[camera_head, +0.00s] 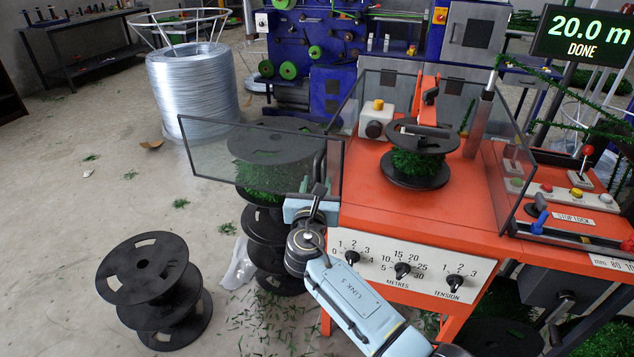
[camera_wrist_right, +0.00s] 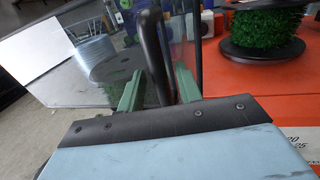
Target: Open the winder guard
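The winder guard (camera_head: 225,157) is a clear panel with a dark frame. It stands out to the left of the orange winder (camera_head: 400,215), and the front of the winder is uncovered. The guard's black upright handle (camera_wrist_right: 153,50) is near the panel's right end. My right gripper (camera_head: 318,190) is at this handle. In the right wrist view its green fingers (camera_wrist_right: 158,90) lie on both sides of the handle and look shut on it; the contact is partly hidden. My left gripper is not in view.
A black spool with green wire (camera_head: 418,162) sits on the winder. The display (camera_head: 582,35) reads 20.0 m DONE. Stacked black spools (camera_head: 150,275) stand on the floor at left, and a wire coil (camera_head: 193,90) stands behind. Floor at far left is mostly clear.

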